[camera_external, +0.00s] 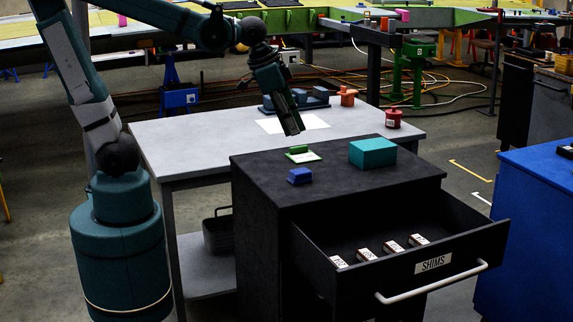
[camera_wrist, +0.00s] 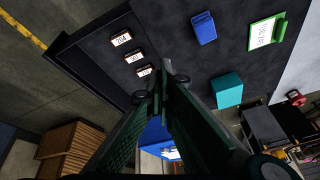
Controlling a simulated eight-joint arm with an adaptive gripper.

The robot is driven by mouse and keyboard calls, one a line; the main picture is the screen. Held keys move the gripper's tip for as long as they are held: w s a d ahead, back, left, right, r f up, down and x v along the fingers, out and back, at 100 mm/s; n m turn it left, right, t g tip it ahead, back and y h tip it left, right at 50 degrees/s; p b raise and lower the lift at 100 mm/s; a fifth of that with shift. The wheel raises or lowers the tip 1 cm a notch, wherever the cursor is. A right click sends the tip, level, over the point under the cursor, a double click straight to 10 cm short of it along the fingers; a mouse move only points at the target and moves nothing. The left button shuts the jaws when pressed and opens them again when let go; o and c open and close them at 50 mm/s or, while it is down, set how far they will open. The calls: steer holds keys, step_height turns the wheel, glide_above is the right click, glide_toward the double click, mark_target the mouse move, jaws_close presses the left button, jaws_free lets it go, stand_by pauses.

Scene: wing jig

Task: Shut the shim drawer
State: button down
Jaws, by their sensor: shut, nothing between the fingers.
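The shim drawer (camera_external: 457,258) is pulled out of the dark cabinet (camera_external: 262,224). Its front bears a SHIMS label and a pale bar handle (camera_external: 432,283). Several small labelled shim blocks (camera_external: 394,248) lie inside it. My gripper (camera_external: 293,132) is shut and empty, pointing down above the back of the cabinet top, apart from the drawer and its handle. In the wrist view, the closed fingers (camera_wrist: 162,92) are in the middle, and the open drawer (camera_wrist: 85,62) with labelled blocks shows at the upper left. The handle is not clear in that view.
A grey table (camera_external: 188,137) stands behind, with a red knobbed piece (camera_external: 393,118). A blue cabinet (camera_external: 526,220) stands right of the drawer.

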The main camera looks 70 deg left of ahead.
steer(key=w+d+f+m+g, duration=0.1)
steer(key=w+d+m, duration=0.1)
steer(key=d, duration=0.5)
steer(key=w+d+f+m+g, duration=0.1)
steer(key=w+d+f+m, duration=0.1)
steer(key=d, duration=0.4)
steer(key=m+g+y+p, duration=0.2)
steer(key=m+y, duration=0.1)
steer(key=m, duration=0.3)
glide_above(344, 301)
steer(key=w+d, duration=0.2)
steer(key=w, duration=0.1)
step_height(344, 301, down, 12)
steer(key=s+d+f+m, duration=0.2)
steer(key=s+d+f, duration=0.3)
steer(key=d+f, duration=0.2)
steer(key=shift+s+d+m+y, duration=0.15)
steer(key=shift+d+m+y, duration=0.2)
steer(key=shift+d, duration=0.25)
steer(key=shift+a+f+b, duration=0.45)
steer(key=shift+a+f, duration=0.6)
steer(key=shift+f, duration=0.55)
steer(key=shift+a+f+b, duration=0.5)
steer(key=shift+a+f, duration=0.6)
steer(key=shift+f, duration=0.55)
steer(key=shift+a+f+b, duration=0.45)
steer(key=shift+a+f, duration=0.6)
steer(key=shift+f, duration=0.55)
